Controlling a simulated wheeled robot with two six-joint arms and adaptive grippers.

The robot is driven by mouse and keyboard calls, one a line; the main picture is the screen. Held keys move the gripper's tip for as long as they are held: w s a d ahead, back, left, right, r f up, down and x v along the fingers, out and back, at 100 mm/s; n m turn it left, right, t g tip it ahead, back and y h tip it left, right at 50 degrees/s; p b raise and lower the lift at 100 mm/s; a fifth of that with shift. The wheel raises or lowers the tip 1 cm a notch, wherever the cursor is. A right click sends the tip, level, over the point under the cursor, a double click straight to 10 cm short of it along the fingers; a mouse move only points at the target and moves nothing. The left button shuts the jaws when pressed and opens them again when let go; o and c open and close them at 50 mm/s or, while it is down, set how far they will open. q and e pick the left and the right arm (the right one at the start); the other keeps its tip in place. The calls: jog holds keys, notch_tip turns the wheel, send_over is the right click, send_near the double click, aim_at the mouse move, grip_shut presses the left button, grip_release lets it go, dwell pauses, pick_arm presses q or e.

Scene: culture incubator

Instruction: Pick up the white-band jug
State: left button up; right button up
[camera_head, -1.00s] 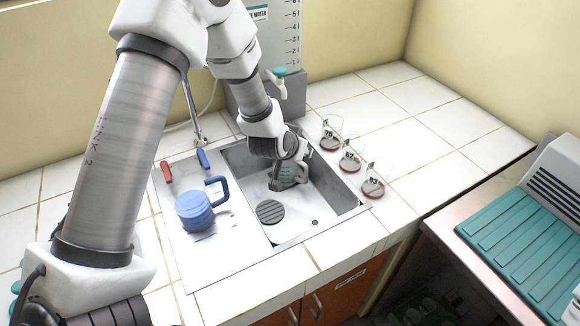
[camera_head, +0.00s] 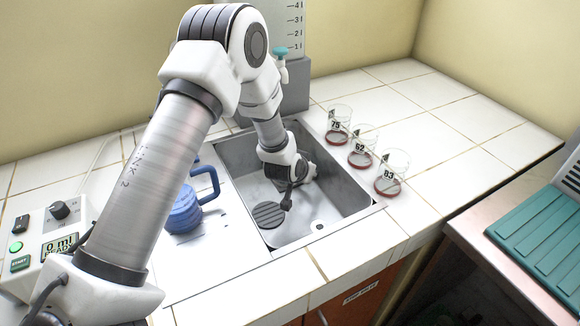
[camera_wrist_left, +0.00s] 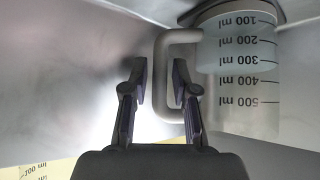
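In the left wrist view a clear grey jug (camera_wrist_left: 235,65) with 100 to 500 ml marks shows upside down in the picture, inside the metal sink. In the head view my left gripper (camera_head: 287,198) is low in the sink (camera_head: 347,190), and I cannot make out the jug there. A blue jug (camera_head: 185,212) stands on the drainboard left of the sink, partly behind my arm. My right gripper is not in view.
A dark round disc (camera_head: 268,214) lies on the sink floor. Labelled glasses with red bases (camera_head: 362,158) stand right of the sink. A control box (camera_head: 45,245) stands at left, a teal-tapped water tank (camera_head: 290,85) behind.

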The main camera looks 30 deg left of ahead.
pick_arm(q)
jog(key=shift+w+f, duration=0.35)
jog(key=shift+w, duration=0.05)
jog(key=shift+s, duration=0.1)
grip_shut()
jog(key=shift+r, duration=0.1)
jog(key=shift+r, duration=0.1)
